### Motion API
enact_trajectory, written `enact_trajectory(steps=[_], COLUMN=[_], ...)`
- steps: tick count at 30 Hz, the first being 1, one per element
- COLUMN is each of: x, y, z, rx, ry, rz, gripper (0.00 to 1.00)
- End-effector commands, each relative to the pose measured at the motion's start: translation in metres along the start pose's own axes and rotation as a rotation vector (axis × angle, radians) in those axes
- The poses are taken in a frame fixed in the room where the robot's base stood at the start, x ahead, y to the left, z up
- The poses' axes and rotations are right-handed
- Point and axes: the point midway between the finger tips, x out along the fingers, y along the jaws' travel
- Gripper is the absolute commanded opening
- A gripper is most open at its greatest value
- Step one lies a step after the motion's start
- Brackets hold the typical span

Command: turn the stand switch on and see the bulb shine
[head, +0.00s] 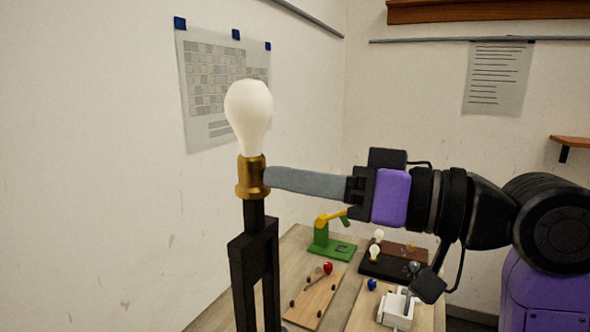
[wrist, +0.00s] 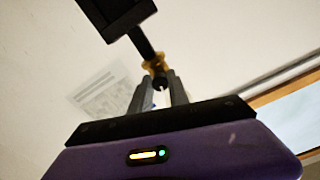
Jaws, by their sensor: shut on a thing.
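A white bulb (head: 249,115) sits upright in the brass socket (head: 252,178) on top of the black stand (head: 255,260). The bulb looks plain white, with no clear glow around it. My gripper (head: 268,180) reaches in from the right, its fingertips at the socket's side. In the wrist view, the fingers (wrist: 159,88) are closed around a small dark piece, the stand switch (wrist: 160,83), beside the brass socket (wrist: 155,66). The switch is hidden by the fingers in the head view. The black stand also shows in the wrist view (wrist: 118,14).
The wooden table (head: 298,240) below holds a green and yellow device (head: 333,238), a board with a red knob (head: 316,297), a dark tray with bulbs (head: 392,266), a blue ball (head: 372,285) and a white fixture (head: 398,308). A wall stands close behind the bulb.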

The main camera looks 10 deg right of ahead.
Motion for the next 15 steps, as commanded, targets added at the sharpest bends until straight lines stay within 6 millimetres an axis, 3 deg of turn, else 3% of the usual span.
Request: enact_trajectory(steps=[15], x=[0.0000], y=[-0.0023], z=[-0.0059], rx=[0.465], ry=[-0.001], rz=[0.001], gripper=[0.00])
